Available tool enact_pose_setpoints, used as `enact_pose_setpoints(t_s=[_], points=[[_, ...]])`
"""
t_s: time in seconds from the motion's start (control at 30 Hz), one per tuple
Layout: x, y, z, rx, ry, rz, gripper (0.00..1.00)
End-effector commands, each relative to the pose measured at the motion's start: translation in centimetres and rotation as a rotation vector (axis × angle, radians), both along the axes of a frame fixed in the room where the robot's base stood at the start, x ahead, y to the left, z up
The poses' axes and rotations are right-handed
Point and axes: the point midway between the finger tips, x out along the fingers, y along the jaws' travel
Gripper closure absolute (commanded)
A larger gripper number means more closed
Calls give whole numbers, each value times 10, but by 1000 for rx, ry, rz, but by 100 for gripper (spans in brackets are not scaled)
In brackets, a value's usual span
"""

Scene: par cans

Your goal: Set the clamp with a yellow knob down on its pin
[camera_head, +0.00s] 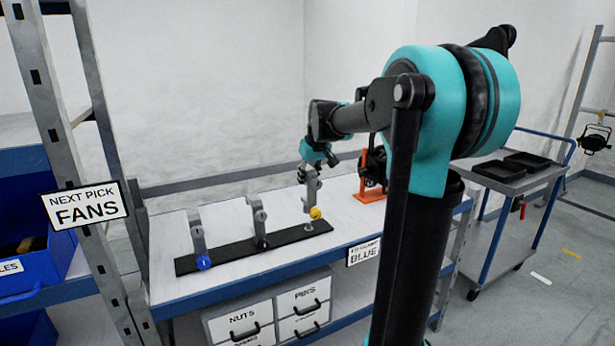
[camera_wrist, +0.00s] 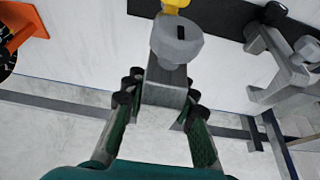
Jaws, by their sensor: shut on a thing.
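The grey clamp with a yellow knob (camera_head: 312,192) hangs upright in my gripper (camera_head: 314,168), its yellow knob at the lower end. In the wrist view the grey clamp (camera_wrist: 167,88) sits between both fingers, with the yellow knob beyond at the top edge. My gripper is shut on it, above the right end of the black rail (camera_head: 286,237). A small grey pin (camera_head: 308,227) shows on the rail just below the knob. The clamp looks slightly above the pin, but the exact gap and alignment are hard to tell.
A clamp with a blue knob (camera_head: 198,240) stands at the rail's left end, and one with a dark knob (camera_head: 261,222) stands mid-rail. An orange stand (camera_head: 369,186) with a black lamp is right of my gripper. The white bench top (camera_head: 168,232) is otherwise mostly clear.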

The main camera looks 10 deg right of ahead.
Motion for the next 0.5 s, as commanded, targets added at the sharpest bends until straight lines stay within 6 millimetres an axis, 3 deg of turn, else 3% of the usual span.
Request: enact_pose_setpoints(t_s=[0.5], points=[[0,0,-24,0,0,0,100]])
